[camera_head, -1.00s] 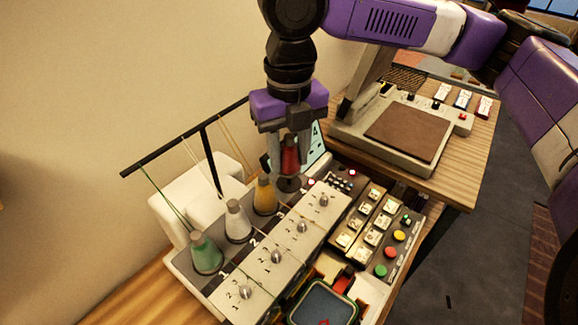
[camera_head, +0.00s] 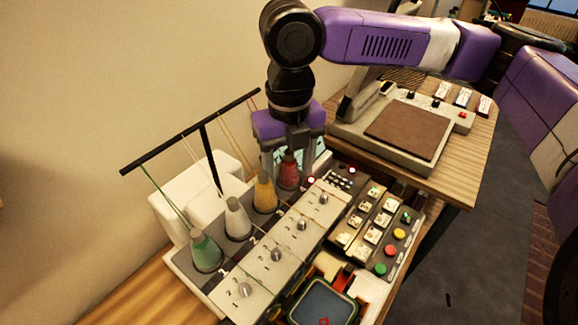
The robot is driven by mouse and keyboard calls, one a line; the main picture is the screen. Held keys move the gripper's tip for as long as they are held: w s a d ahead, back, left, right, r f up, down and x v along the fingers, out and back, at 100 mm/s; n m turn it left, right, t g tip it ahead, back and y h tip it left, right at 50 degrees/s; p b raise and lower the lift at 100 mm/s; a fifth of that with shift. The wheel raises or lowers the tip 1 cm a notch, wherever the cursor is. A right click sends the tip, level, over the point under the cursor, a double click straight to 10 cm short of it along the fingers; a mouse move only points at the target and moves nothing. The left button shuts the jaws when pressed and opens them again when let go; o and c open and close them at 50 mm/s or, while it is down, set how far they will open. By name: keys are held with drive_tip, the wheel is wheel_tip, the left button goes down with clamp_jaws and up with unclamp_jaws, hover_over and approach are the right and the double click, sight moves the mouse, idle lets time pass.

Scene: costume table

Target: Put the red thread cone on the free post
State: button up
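The red thread cone (camera_head: 288,173) stands upright at the far end of the row of cones on the thread stand (camera_head: 179,262), beyond the yellow cone (camera_head: 264,195). Its base is at the level of the stand, and the post is hidden under it. My gripper (camera_head: 289,163) points down over the red cone, with its grey fingers around the cone's upper part. The frame does not show clearly whether the fingers press on the cone or stand slightly apart from it.
A white cone (camera_head: 238,221) and a green cone (camera_head: 206,252) stand nearer in the row. A black thread bar (camera_head: 190,133) rises behind them on the left. A button panel (camera_head: 389,244) lies right of the stand, and a machine with a brown pad (camera_head: 408,133) stands behind it.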

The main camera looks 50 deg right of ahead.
wheel_tip(320, 180, up, 12)
drive_tip(key=shift+r+b, duration=0.25)
drive_tip(key=shift+b, duration=0.05)
idle(0.4)
drive_tip(key=shift+s, duration=0.1)
idle(0.8)
